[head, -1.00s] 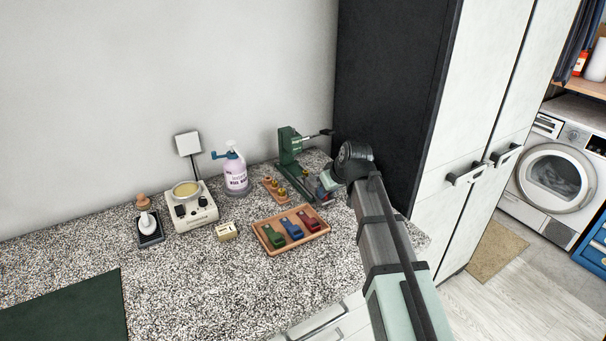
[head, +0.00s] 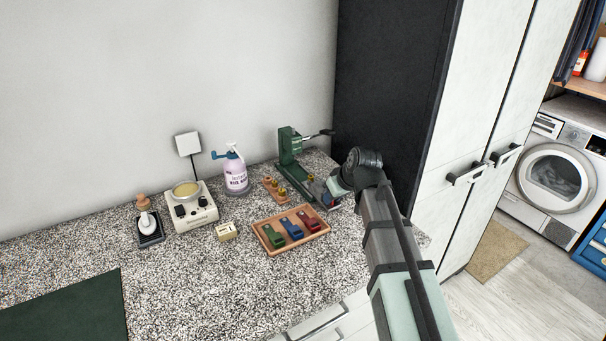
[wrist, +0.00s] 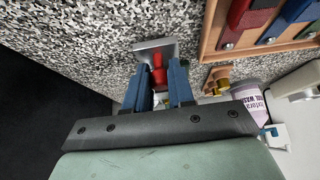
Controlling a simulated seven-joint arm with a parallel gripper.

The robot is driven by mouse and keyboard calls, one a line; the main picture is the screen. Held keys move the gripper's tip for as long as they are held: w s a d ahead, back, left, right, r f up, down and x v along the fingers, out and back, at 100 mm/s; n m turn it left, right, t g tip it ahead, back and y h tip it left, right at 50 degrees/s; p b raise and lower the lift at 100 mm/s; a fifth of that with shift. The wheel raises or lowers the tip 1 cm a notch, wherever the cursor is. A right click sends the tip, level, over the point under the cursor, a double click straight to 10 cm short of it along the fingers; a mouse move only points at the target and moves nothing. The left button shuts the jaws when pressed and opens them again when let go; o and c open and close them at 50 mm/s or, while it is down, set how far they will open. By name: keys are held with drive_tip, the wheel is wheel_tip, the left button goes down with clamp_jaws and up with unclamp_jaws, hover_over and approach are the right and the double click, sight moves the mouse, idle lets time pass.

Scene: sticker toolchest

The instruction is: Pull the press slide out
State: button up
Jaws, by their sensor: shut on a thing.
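The green press (head: 288,146) stands at the back right of the counter, with its lever pointing right. Its slide runs along the base (head: 306,186) towards the front right. In the wrist view, a red handle (wrist: 158,78) stands in front of a grey end plate (wrist: 153,50), which I take to be the slide's front. My gripper (head: 331,197) is at this end of the press. Its blue fingers (wrist: 159,70) are shut on the red handle, one on each side. My gripper partly hides the slide's front end in the head view.
A wooden tray (head: 257,237) with green, blue and red pieces lies just left of my gripper. A small wooden holder (head: 270,188) and a spray bottle (head: 236,177) stand left of the press. A tall dark cabinet (head: 385,90) closes off the right.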

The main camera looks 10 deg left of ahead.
drive_tip(key=shift+s+d, duration=0.65)
drive_tip(key=shift+d, duration=0.05)
drive_tip(key=o, duration=0.7)
drive_tip(key=shift+r, duration=0.15)
drive_tip(key=shift+r, duration=2.9)
